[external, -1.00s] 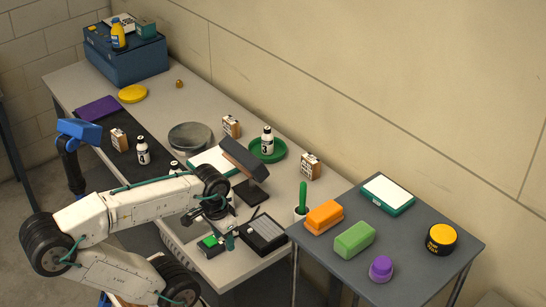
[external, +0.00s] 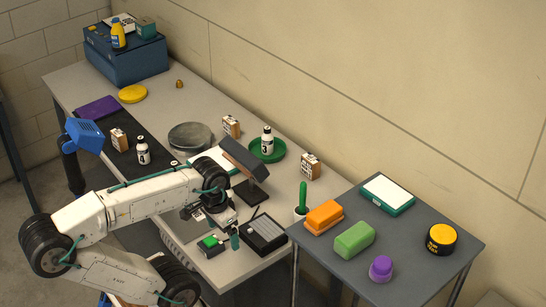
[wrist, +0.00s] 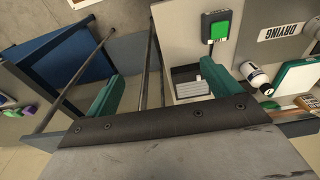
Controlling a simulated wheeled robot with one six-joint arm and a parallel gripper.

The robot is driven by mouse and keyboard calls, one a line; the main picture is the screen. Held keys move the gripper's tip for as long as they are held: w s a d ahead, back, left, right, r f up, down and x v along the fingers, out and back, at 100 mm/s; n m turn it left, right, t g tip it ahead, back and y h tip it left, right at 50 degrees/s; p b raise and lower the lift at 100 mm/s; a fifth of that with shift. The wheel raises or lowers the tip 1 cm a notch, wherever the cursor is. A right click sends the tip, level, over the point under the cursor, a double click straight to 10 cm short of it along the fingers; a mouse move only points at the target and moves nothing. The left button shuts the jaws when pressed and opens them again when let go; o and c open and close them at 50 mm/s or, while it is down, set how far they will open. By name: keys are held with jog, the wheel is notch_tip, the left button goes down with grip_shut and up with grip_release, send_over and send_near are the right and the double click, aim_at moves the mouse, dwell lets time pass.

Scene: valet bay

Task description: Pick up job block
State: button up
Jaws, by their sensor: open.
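My gripper (external: 222,226) is open and empty, low over the front right end of the bench. Its two teal fingers are apart in the wrist view (wrist: 160,72). Tan blocks with printed faces stand on the bench: one on the dark mat (external: 119,140), one behind the round grey dish (external: 231,126), one near the wall at right (external: 310,167). I cannot tell which is the job block. A small green-topped black item (external: 210,243) lies just below my gripper and shows in the wrist view (wrist: 219,27). A black tray (external: 265,232) is close at its right.
A dark sloped panel on a stand (external: 244,156) rises behind my gripper. A white bottle (external: 267,140) stands in a green dish (external: 281,154). The grey side table (external: 410,245) holds orange (external: 323,216) and green (external: 354,238) blocks and a purple knob (external: 381,267).

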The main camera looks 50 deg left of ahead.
jog(key=w+r+m+t+h, duration=0.1)
jog(key=w+r, duration=0.2)
jog(key=w, duration=0.5)
jog(key=w+r+t+h, duration=0.1)
jog(key=w+r, duration=0.2)
jog(key=w, duration=0.5)
jog(key=t+y, duration=0.1)
jog(key=t, duration=0.5)
send_over(307, 160)
jog(key=s, duration=0.4)
notch_tip(307, 160, down, 3)
jog(key=shift+y, duration=0.3)
jog(key=f, duration=1.3)
jog(key=shift+w+d+f, duration=0.1)
jog(key=shift+d+f, duration=0.15)
jog(key=shift+f, duration=0.05)
jog(key=shift+w+f, duration=0.3)
jog(key=shift+f, duration=0.25)
jog(key=x, duration=0.7)
jog(key=shift+a+r, duration=0.1)
jog(key=shift+a, duration=0.2)
jog(key=c, duration=1.1)
